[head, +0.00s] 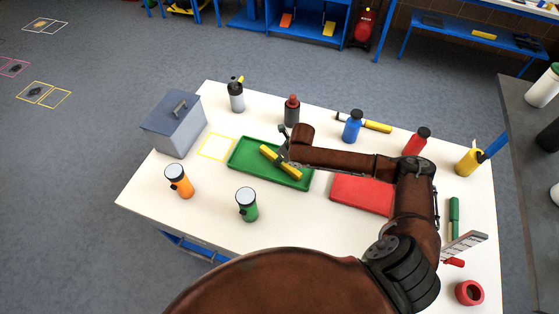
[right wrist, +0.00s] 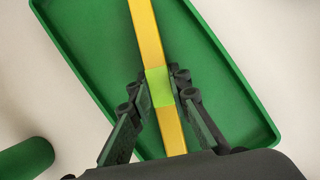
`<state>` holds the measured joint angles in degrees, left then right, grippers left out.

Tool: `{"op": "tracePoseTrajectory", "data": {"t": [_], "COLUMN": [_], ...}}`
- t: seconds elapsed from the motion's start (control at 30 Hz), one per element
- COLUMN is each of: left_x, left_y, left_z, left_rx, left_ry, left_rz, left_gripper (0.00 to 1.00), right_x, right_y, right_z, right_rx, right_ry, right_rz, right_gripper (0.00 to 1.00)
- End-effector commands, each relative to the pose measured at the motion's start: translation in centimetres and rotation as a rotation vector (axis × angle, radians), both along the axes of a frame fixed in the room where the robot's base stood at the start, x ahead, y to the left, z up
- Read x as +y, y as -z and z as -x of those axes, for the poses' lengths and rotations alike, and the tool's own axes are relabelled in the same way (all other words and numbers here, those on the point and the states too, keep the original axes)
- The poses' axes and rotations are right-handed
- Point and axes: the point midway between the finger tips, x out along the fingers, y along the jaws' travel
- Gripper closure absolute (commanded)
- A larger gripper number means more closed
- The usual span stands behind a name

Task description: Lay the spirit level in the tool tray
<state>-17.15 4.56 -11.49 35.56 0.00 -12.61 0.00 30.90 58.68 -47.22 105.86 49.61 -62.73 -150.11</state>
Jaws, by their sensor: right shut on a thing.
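The spirit level (head: 267,153) is a yellow bar with a bright green middle. It shows in the right wrist view (right wrist: 147,35), running along the green tool tray (right wrist: 85,80). In the head view it is over the inside of the green tray (head: 240,160), slanting within its rim. My right gripper (head: 284,157) is shut on the level near its green middle, with a finger on each side in the right wrist view (right wrist: 160,100). I cannot tell whether the level touches the tray floor. My left gripper is not in view.
A red tray (head: 355,194) lies to the right, partly behind my arm. Several bottles line the back. A yellow outlined square (head: 216,146) on the table is empty.

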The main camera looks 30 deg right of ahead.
Motion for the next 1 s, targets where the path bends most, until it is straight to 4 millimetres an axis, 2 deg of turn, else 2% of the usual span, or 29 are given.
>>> {"op": "tracePoseTrajectory", "data": {"t": [0.27, 0.3, 0.53, 0.83, 1.0], "left_x": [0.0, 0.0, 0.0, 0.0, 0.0], "left_y": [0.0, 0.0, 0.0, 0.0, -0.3], "left_z": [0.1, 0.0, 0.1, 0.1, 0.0], "left_rx": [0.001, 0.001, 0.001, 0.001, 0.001], "left_ry": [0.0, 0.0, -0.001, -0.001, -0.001], "left_rz": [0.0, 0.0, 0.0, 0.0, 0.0], "left_gripper": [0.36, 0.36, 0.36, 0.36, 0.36], "right_x": [0.0, 0.0, 0.0, 0.0, -0.4], "right_y": [0.1, 0.1, 0.1, 0.0, -1.8], "right_z": [-0.1, 0.0, 0.0, 0.0, 0.5], "right_rx": [-0.002, -0.001, 0.0, -0.001, -0.003], "right_ry": [0.0, 0.0, 0.0, 0.0, 0.001], "right_rz": [0.0, 0.001, 0.001, 0.001, 0.003], "right_gripper": [1.0, 0.82, 0.66, 0.66, 0.66]}}
